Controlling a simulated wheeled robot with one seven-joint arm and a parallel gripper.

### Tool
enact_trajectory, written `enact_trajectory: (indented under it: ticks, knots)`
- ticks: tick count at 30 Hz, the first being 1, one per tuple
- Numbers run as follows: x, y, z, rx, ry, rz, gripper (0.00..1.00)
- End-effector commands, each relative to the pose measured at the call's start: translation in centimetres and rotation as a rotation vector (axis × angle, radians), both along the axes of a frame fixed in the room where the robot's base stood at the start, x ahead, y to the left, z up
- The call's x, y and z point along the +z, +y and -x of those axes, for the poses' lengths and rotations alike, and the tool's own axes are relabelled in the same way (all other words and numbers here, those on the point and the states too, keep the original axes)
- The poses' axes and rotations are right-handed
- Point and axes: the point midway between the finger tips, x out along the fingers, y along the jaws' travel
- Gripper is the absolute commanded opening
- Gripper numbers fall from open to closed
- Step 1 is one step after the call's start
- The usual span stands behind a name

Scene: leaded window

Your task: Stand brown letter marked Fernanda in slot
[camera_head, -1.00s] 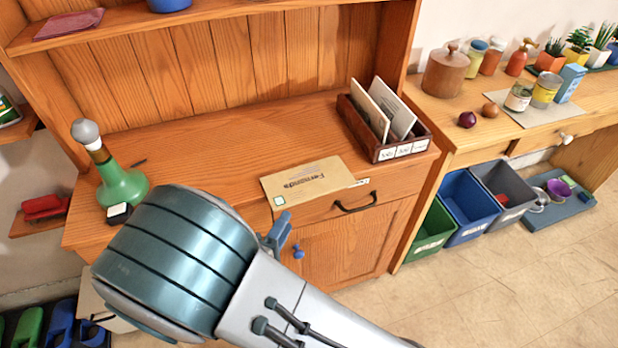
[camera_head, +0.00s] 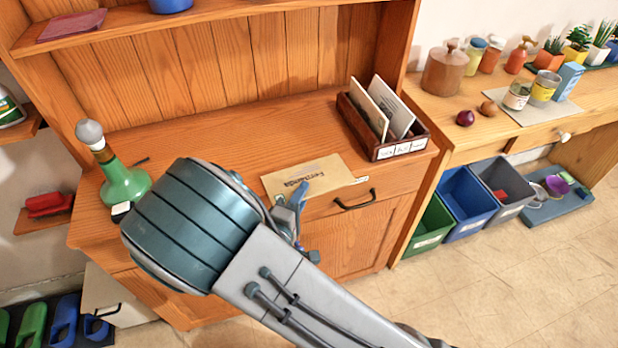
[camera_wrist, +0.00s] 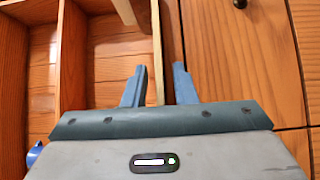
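The brown letter marked Fernanda (camera_head: 328,172) lies flat on the wooden desk top, at its front edge. My gripper (camera_head: 297,196) is at the letter's front side, and its blue fingers cover part of the letter in the head view. In the wrist view my gripper (camera_wrist: 158,84) is open, with a pale thin strip between its fingers that looks like the letter seen edge-on. Neither finger clearly touches it. A dark wooden letter rack (camera_head: 368,138) with white labels stands at the desk's right end. Pale letters (camera_head: 391,107) stand in it; its label text is unreadable.
A green bottle (camera_head: 124,184) with a grey stopper stands at the desk's left end. A shelf (camera_head: 200,12) runs above the desk. A drawer with a dark handle (camera_head: 355,200) is below the letter. The middle of the desk top is clear.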

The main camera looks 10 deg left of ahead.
Motion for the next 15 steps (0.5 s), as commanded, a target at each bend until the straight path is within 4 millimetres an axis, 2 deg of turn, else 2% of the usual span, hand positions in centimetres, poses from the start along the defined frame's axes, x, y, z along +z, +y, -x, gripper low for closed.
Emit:
enact_trajectory:
  ticks: [1, 2, 3, 15]
  knots:
    - [0.0, 0.0, 0.02, 0.0, 0.0, 0.0, 0.1]
    - [0.0, 0.0, 0.02, 0.0, 0.0, 0.0, 0.01]
    - [0.01, 0.0, 0.02, 0.0, 0.0, 0.0, 0.0]
    - [0.22, 0.02, 0.03, 0.0, 0.0, -0.001, 0.0]
